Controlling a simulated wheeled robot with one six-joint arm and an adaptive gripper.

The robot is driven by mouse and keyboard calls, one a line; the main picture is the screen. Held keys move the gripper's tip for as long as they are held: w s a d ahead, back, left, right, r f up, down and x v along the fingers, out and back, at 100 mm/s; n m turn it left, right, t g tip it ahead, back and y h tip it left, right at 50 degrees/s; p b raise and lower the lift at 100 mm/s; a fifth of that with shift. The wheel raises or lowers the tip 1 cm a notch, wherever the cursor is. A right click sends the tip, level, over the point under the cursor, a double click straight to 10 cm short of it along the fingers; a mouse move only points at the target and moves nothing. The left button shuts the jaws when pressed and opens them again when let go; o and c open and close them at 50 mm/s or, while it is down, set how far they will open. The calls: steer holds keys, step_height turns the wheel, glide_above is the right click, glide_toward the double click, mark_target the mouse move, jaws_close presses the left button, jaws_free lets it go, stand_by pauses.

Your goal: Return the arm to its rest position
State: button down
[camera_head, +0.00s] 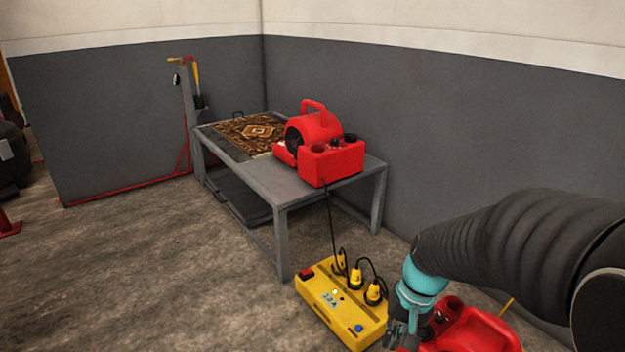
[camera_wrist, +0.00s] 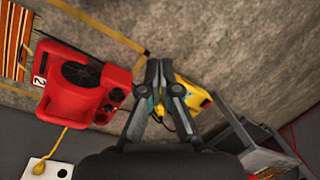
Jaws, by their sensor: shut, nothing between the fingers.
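My arm, in a black ribbed sleeve with a turquoise band, reaches in from the right of the head view. My gripper (camera_head: 399,335) points down at the bottom of that view, beside the right end of a yellow power box (camera_head: 335,306). In the wrist view my gripper (camera_wrist: 160,68) has its two fingers together, with nothing between them. The yellow box (camera_wrist: 190,92) shows partly behind the fingers there. The gripper appears to be above the floor; I cannot tell its exact height.
A red blower (camera_head: 470,330) sits on the floor close to the gripper; it also shows in the wrist view (camera_wrist: 58,98). A grey table (camera_head: 283,190) holds another red blower (camera_head: 333,160) and a patterned rug (camera_head: 245,131). Open floor (camera_head: 130,270) lies left.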

steer(key=s+r+n+t+h+p, duration=0.1)
steer(key=s+r+t, duration=0.2)
steer(key=s+r, duration=0.2)
steer(key=s+r+n+t+h+p, duration=0.1)
steer(key=s+r, duration=0.3)
steer(key=r, duration=0.7)
steer(key=shift+s+d+r+n+t, duration=0.2)
steer(key=shift+s+n+t, duration=0.25)
steer(key=shift+t, duration=0.45)
steer(key=shift+w, duration=0.1)
